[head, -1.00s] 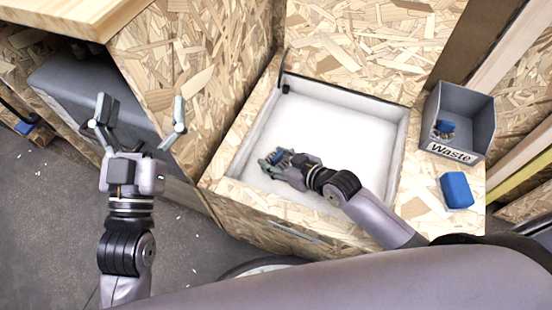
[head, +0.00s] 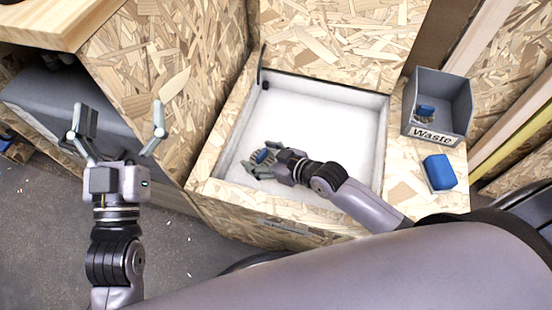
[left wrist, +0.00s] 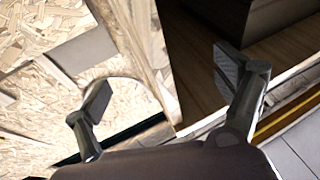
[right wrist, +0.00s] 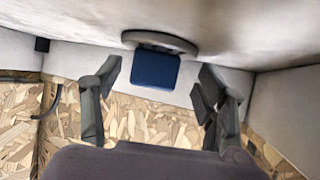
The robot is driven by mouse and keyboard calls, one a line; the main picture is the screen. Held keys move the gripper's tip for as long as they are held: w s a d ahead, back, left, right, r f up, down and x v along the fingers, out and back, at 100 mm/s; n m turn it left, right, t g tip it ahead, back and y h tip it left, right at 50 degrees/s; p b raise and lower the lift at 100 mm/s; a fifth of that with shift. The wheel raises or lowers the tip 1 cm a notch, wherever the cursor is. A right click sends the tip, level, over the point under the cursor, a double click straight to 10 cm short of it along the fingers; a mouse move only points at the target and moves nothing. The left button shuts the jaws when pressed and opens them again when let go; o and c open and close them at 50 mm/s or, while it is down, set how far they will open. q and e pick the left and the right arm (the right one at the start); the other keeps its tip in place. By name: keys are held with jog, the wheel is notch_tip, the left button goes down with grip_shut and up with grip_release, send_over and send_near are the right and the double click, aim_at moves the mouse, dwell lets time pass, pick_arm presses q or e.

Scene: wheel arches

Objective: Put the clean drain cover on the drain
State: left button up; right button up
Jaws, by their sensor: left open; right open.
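A round grey cover with a blue block-shaped handle (right wrist: 155,70) lies in the white basin (head: 330,110), near its front left. The blue handle also shows in the head view (head: 263,156). My right gripper (head: 258,160) is open, with its fingers apart on either side of the handle. In the right wrist view the fingers (right wrist: 155,85) do not touch the handle. The drain is not visible, and I cannot tell whether the cover sits on it. My left gripper (head: 118,125) is open and empty, left of the basin.
A grey Waste box (head: 437,135) at the right holds another piece with a blue handle (head: 425,112). A blue block (head: 438,172) lies on the wooden top in front of it. Wooden panels surround the basin. Most of the basin floor is clear.

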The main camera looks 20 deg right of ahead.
aim_at(262, 157)
jog(key=p+v, duration=0.2)
jog(key=v, duration=0.4)
jog(key=p+v, duration=0.1)
jog(key=v, duration=0.4)
jog(key=shift+s+d+r+p, duration=0.1)
jog(key=shift+s+d+p, duration=0.1)
jog(key=shift+p, duration=0.2)
pick_arm(q)
jog(key=s+a+f+g+y, duration=0.1)
jog(key=s+f+g, duration=0.1)
jog(key=f+g, duration=0.3)
jog(key=s+a+f+g+y, duration=0.2)
jog(key=f+g, duration=0.3)
jog(key=f, duration=0.6)
jog(key=shift+a+f+y, duration=0.2)
jog(key=shift+y, duration=0.1)
pick_arm(e)
notch_tip(262, 157, up, 10)
jog(key=d+m+h, duration=0.1)
jog(key=m+h, duration=0.3)
jog(key=h, duration=0.1)
jog(key=shift+w+d+t, duration=0.2)
jog(key=shift+w+t, duration=0.05)
jog(key=shift+t, duration=0.15)
